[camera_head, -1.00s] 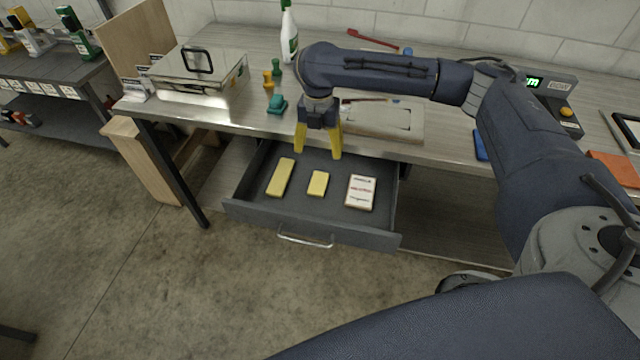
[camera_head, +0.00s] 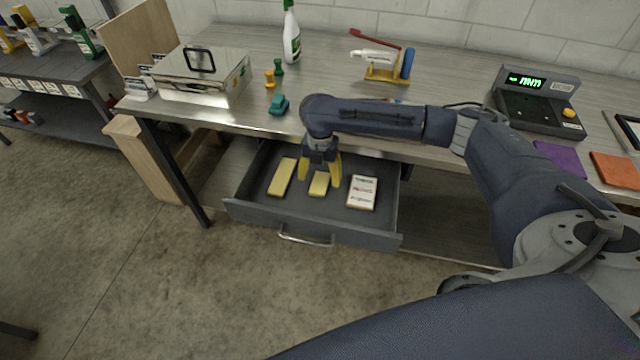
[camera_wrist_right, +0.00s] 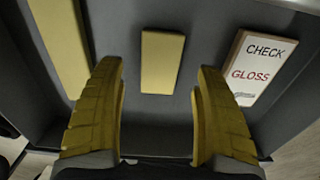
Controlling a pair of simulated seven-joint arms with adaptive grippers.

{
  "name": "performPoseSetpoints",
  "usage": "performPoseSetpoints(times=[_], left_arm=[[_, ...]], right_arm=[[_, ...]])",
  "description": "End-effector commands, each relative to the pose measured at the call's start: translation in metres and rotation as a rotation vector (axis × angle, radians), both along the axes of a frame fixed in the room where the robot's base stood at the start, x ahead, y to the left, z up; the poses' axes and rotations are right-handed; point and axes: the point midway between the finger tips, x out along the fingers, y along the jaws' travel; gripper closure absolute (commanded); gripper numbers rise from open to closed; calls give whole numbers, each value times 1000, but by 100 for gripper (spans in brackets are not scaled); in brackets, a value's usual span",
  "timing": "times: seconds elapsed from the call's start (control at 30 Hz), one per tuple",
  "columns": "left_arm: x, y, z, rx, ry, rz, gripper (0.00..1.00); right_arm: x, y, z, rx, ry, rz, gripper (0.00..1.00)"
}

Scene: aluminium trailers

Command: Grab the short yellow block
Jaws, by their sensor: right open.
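The short yellow block (camera_head: 319,185) lies flat in the open drawer (camera_head: 260,208), between a longer yellow block (camera_head: 283,177) on its left and a white labelled block (camera_head: 362,191) on its right. My right gripper (camera_head: 320,178) is open with yellow fingers over the drawer, just above the short block. In the right wrist view the short yellow block (camera_wrist_right: 162,62) shows ahead, centred between the open fingers (camera_wrist_right: 160,85) and apart from both. The long block (camera_wrist_right: 62,45) and the white block reading "CHECK GLOSS" (camera_wrist_right: 262,66) flank it. My left gripper is not in view.
The bench (camera_head: 235,112) above carries a metal case (camera_head: 200,75), a teal object (camera_head: 279,105), small pegs, a spray bottle (camera_head: 291,35) and a digital scale (camera_head: 537,103). The drawer walls and the bench's front edge are close around my gripper.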

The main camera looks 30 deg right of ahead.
Motion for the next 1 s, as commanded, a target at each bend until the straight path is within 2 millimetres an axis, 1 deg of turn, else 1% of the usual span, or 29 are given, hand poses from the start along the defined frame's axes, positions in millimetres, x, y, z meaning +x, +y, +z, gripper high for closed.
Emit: performPoseSetpoints(times=[0.03,0.1,0.23,0.37,0.6,0.9,0.97,1.0], left_arm=[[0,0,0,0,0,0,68],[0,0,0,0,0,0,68],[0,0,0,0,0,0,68],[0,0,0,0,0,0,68],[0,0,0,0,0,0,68],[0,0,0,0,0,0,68],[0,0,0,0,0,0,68],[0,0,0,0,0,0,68]], right_arm=[[-1,0,-8,1,2,-2,29],[0,0,-16,0,3,-2,29],[0,0,-26,1,1,-1,29],[0,0,-31,0,0,-2,29],[0,0,-31,0,0,-1,29],[0,0,-31,0,0,-1,64],[0,0,-31,0,0,-1,71],[0,0,-31,-1,-1,-1,72]])
